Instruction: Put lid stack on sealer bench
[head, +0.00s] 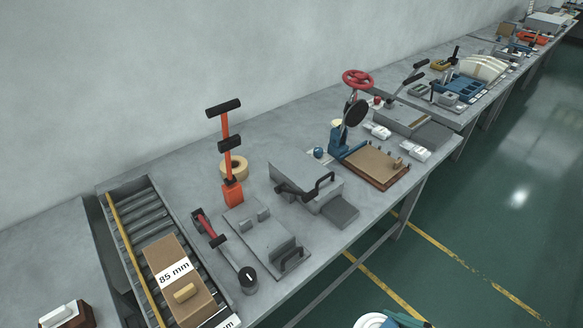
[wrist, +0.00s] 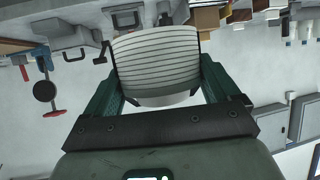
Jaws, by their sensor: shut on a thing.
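My gripper (wrist: 158,72) is shut on the lid stack (wrist: 155,50), a pile of white, ridged-looking round lids between its two green fingers in the wrist view. In the head view, the white top of the lid stack (head: 370,321) and part of my green gripper (head: 404,320) show at the bottom edge, over the green floor and apart from the bench. The long grey bench (head: 275,133) runs along the wall and carries hand-operated machines. No label marks which part is the sealer bench.
A roller conveyor (head: 135,205) with a brown box (head: 165,262) marked 85 mm stands at the left. A grey machine (head: 305,187), an orange-handled device (head: 232,192) and a brown tray (head: 375,165) crowd the bench. Bare strips lie between them. The floor (head: 480,215) is clear.

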